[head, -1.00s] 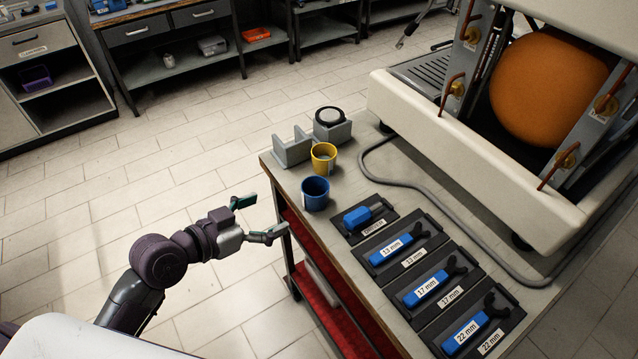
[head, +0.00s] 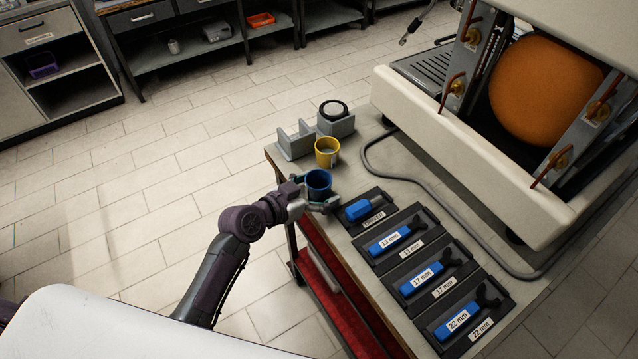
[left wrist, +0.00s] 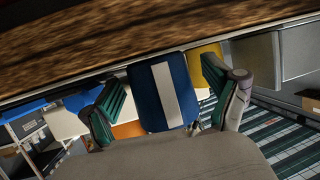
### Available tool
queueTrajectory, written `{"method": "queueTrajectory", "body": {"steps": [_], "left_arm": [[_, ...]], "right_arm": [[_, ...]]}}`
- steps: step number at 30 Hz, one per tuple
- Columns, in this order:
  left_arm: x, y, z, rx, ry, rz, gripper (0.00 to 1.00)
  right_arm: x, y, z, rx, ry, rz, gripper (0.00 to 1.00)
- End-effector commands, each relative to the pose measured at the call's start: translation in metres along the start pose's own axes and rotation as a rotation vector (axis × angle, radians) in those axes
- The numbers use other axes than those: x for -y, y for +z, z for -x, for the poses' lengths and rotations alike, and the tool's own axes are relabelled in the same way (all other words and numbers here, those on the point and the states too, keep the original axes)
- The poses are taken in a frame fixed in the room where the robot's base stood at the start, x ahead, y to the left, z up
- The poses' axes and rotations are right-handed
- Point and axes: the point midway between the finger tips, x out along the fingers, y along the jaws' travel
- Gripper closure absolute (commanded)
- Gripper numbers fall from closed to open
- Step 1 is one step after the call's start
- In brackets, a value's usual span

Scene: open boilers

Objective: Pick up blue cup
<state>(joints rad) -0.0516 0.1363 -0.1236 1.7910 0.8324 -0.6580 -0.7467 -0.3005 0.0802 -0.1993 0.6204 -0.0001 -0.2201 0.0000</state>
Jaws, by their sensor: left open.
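The blue cup (head: 318,182) stands upright near the left corner of the bench top. It also shows in the left wrist view (left wrist: 150,98), with a pale label on its side. My left gripper (head: 325,199) is at the cup, with its fingers open. In the left wrist view the green-padded fingers (left wrist: 165,108) are on either side of the cup, with small gaps visible. The far side of the cup is hidden. My right gripper is not in view.
A yellow cup (head: 327,151) stands close behind the blue cup. A grey holder (head: 296,143) is behind it. Blue tools in black trays, one marked 13 mm (head: 391,241), lie to the right. A grey hose (head: 420,189) crosses the bench. The wooden bench edge is close under my left gripper.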

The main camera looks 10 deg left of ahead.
Motion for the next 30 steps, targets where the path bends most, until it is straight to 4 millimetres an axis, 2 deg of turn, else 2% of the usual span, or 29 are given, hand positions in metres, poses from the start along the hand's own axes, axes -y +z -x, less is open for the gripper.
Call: {"method": "queueTrajectory", "body": {"steps": [8,18,20,30], "left_arm": [[0.0,0.0009,-0.0036,0.001,0.0,-0.001,0.12],[0.0001,0.0008,-0.0033,0.001,0.0,-0.001,0.69],[0.0001,0.0009,-0.0033,0.001,0.0,-0.001,0.77],[0.0002,-0.0035,-0.002,-0.001,0.0,-0.002,0.78]], "right_arm": [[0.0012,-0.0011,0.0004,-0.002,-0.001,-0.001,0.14],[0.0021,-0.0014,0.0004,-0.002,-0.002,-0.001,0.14],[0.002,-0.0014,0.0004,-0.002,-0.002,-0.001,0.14],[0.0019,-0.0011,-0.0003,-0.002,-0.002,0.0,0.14]]}}
